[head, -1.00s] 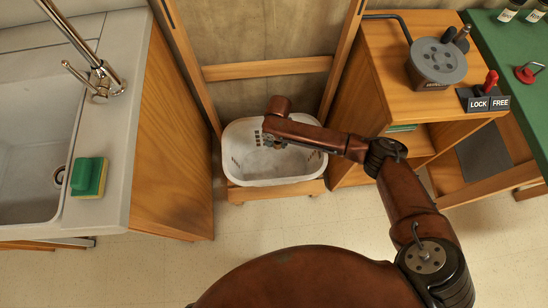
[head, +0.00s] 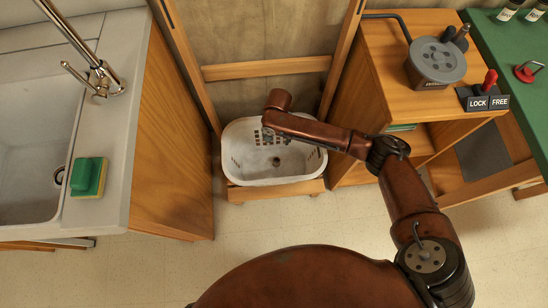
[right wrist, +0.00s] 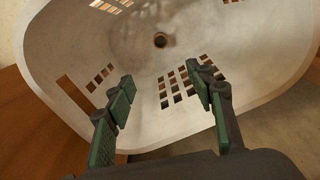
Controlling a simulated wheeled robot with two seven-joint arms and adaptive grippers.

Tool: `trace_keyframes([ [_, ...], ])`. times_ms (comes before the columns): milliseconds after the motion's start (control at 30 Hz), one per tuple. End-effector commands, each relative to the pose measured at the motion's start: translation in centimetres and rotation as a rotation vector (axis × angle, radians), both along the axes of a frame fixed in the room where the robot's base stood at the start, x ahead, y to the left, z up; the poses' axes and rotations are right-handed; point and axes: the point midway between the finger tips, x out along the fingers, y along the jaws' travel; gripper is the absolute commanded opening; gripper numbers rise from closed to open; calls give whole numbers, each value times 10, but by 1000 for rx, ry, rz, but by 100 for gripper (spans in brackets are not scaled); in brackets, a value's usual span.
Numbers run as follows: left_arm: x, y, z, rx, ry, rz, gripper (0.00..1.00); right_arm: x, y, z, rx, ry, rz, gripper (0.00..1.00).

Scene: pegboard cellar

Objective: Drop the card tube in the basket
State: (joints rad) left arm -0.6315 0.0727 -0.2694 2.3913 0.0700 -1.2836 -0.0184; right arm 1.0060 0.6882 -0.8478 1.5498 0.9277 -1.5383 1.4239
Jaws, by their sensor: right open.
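The white basket (head: 235,172) stands upright on a low wooden base between the cabinets, and its inside fills much of the right wrist view (right wrist: 255,75). A small brown ring with a dark centre, which looks like the card tube seen end-on (right wrist: 160,40), is inside the basket near its bottom. It shows as a small brown spot in the head view (head: 275,161). My right gripper (right wrist: 165,80) is open and empty above the basket, its green-padded fingers apart from the tube. In the head view my right wrist mostly hides this gripper. My left gripper is not in view.
A sink counter (head: 110,130) with a green and yellow sponge (head: 88,177) is at the left. A wooden cabinet (head: 385,60) with a grey round device (head: 437,62) and a lock/free switch (head: 488,92) is at the right. The floor in front is clear.

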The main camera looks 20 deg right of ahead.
Motion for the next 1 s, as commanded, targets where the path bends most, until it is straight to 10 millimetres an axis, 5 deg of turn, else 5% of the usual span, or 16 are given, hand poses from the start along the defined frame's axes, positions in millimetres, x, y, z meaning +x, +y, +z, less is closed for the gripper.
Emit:
trace_keyframes([
  [300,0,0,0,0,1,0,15,0,0,39,0,-1,1,50],
  [1000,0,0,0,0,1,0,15,-1,-2,41,-1,1,-2,50],
])
